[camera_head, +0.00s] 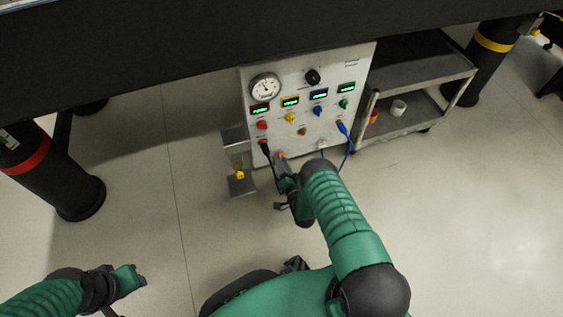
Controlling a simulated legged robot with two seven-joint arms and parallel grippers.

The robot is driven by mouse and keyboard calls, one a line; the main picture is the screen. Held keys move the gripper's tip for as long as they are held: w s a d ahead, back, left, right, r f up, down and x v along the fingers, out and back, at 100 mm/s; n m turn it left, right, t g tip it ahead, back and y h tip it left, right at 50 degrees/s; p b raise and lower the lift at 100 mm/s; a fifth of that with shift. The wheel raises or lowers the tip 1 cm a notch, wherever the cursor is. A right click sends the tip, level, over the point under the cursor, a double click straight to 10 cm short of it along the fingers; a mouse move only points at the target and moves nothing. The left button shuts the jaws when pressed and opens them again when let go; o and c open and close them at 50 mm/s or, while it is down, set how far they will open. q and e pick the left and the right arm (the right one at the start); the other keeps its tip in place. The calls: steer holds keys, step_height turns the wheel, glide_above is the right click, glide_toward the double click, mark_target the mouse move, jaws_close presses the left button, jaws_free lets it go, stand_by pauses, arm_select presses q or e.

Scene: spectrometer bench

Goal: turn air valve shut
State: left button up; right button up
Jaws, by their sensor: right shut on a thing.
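A light grey control panel (325,62) stands under the dark bench, with a round gauge (265,88) at its upper left. My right gripper (280,160) reaches the panel's lower edge and is shut on a small orange part (282,155), which looks like a valve handle; the gripper hides most of it. I cannot tell how far this part is turned. My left gripper (130,277) is low at the left, away from the panel, and its jaws are too unclear to read.
Small coloured knobs, a black knob (312,76) and lit displays fill the panel. A black cable (267,149) and a blue cable (347,148) hang close to my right gripper. A grey cart (420,113) stands at right.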

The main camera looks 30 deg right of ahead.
jaws_close()
steer(key=n+p, duration=0.1)
steer(key=n, duration=0.7)
steer(key=n+p, duration=0.1)
steer(key=n, duration=0.8)
steer(key=shift+s+d+f+p, duration=0.15)
steer(key=shift+f+p, duration=0.05)
steer(key=shift+p, duration=0.2)
steer(key=shift+n, duration=0.3)
steer(key=o, duration=1)
jaws_free()
steer(key=shift+o, duration=0.5)
steer(key=shift+r, duration=0.1)
